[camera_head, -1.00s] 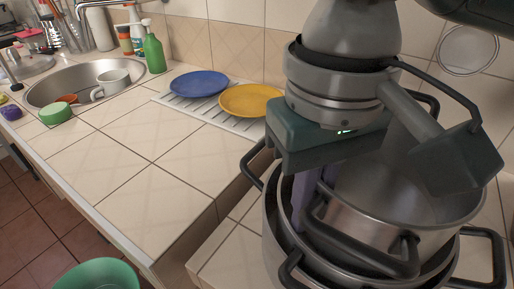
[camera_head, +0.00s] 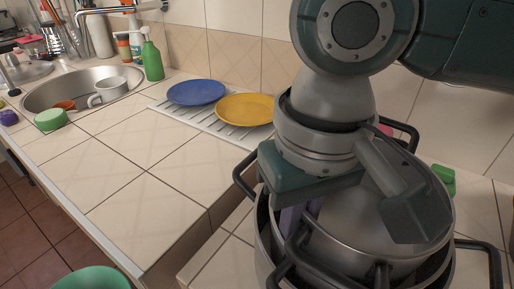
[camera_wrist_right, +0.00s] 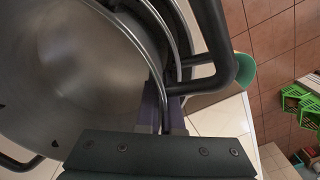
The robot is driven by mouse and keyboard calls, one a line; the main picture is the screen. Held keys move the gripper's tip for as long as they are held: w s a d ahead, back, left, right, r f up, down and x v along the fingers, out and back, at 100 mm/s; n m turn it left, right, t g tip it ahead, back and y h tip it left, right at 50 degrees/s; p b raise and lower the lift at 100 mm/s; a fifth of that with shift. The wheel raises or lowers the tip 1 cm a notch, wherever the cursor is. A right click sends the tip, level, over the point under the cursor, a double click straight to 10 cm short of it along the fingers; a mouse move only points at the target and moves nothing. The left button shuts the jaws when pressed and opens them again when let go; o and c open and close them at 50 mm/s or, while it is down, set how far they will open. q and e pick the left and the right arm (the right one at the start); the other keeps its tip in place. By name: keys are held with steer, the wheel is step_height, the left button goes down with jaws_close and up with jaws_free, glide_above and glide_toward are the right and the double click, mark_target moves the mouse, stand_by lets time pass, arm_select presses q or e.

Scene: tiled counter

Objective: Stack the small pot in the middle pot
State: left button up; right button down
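The small pot (camera_head: 365,212) is grey metal with black handles. In the head view it sits tilted, partly inside the mouth of a larger metal pot, apparently the middle pot (camera_head: 264,245). My right gripper (camera_head: 292,217) comes down at the small pot's left rim. Its purple fingers appear shut on that rim; the wrist view shows one purple finger (camera_wrist_right: 152,108) beside the pot wall. The small pot's smooth interior (camera_wrist_right: 75,65) fills the left of that view. The gripper and arm hide part of both pots. How deep the small pot sits is hidden. My left gripper is out of view.
A blue plate (camera_head: 196,92) and a yellow plate (camera_head: 245,108) lie on a white rack left of the pots. A sink (camera_head: 62,92) with a white cup (camera_head: 107,91) is farther left. The tiled counter (camera_head: 110,180) between is clear. A green object (camera_head: 446,177) stands behind the pots.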

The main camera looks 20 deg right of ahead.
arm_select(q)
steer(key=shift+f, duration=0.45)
arm_select(e)
steer(key=f, duration=0.1)
steer(key=d+f, duration=0.1)
steer(key=f, duration=0.1)
steer(key=shift+s+d+f+h, duration=0.25)
steer(key=shift+s+h, duration=0.05)
steer(key=c, duration=1.2)
jaws_free()
steer(key=shift+c, duration=0.2)
steer(key=shift+o, duration=0.9)
steer(key=shift+a+r, duration=0.1)
steer(key=shift+r, duration=0.35)
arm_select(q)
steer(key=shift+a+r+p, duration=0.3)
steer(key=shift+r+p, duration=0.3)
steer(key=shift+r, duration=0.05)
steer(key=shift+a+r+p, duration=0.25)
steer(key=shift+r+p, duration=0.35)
arm_select(e)
step_height(320, 180, up, 13)
steer(key=a, duration=0.1)
steer(key=shift+a, duration=0.25)
